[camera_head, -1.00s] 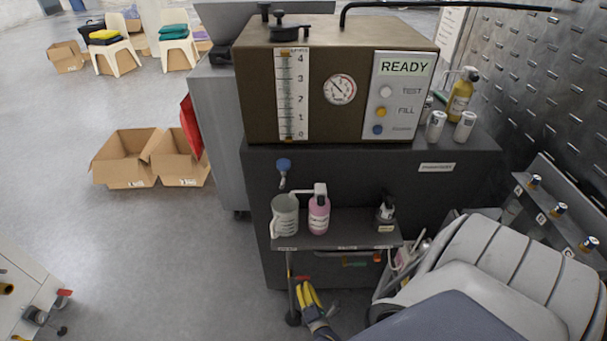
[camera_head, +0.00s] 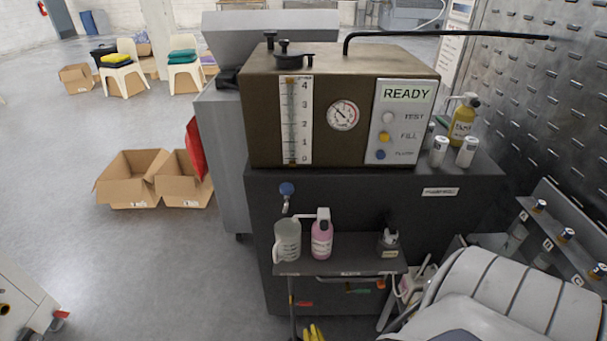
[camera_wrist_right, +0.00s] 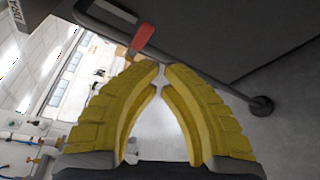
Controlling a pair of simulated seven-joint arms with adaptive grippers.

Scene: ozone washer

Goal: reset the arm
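My right gripper (camera_head: 314,335) shows only as yellow fingertips at the bottom edge of the head view, below the small shelf. In the right wrist view its two yellow fingers (camera_wrist_right: 162,68) curve inward and their tips nearly meet. Nothing is between them. The gripper looks shut and empty. The rest of the right arm is mostly out of the head view. My left gripper is in neither view.
A dark machine (camera_head: 343,118) with a READY panel stands ahead. Its front shelf (camera_head: 340,267) holds a cup (camera_head: 287,242), a pink bottle (camera_head: 321,240) and a dark bottle (camera_head: 389,243). A red handle (camera_wrist_right: 142,38) is near the right fingertips. Open floor lies left, with cardboard boxes (camera_head: 130,180).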

